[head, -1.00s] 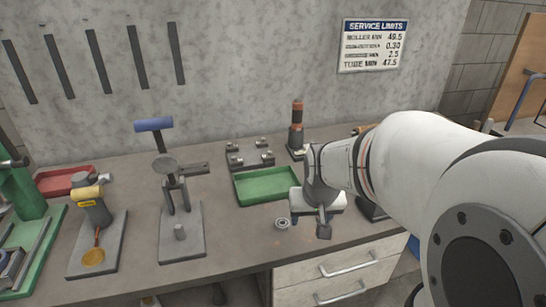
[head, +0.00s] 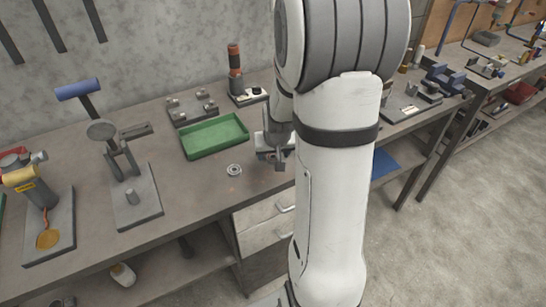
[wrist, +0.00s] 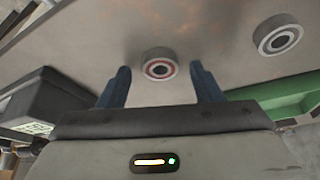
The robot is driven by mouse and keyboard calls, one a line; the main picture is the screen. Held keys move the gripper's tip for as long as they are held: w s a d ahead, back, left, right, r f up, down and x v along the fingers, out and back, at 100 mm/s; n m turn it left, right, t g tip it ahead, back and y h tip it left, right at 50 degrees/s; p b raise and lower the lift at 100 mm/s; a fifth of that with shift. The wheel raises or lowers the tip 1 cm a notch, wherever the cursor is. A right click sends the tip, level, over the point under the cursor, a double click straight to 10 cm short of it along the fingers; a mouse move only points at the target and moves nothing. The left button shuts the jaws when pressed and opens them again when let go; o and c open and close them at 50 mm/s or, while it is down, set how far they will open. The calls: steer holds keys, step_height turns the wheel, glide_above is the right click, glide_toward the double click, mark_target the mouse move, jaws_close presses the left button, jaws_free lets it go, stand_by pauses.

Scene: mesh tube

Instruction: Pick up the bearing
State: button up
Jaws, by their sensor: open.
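Two bearings show in the wrist view. One, a small ring with a red inner band (wrist: 160,66), lies on the bench just beyond and between my fingertips, not held. The other, a plain grey ring bearing (wrist: 278,36), lies further to the right. In the head view one bearing (head: 234,170) lies on the bench in front of the green tray, left of my gripper; the other is not visible there. My gripper (wrist: 160,76) is open, its two dark blue fingers apart. In the head view my gripper (head: 272,162) is low over the bench near its front edge, partly hidden by my arm.
The green tray (head: 214,153) sits behind the bearing. A grey fixture plate (head: 192,122) and a red-and-black tool (head: 235,70) stand at the back. A stand with a round top (head: 134,203) is at left. Drawers (head: 262,228) are below the bench edge.

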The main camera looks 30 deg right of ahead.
steer(key=shift+w+f, duration=0.1)
steer(key=shift+f, duration=0.2)
steer(key=c, duration=1.1)
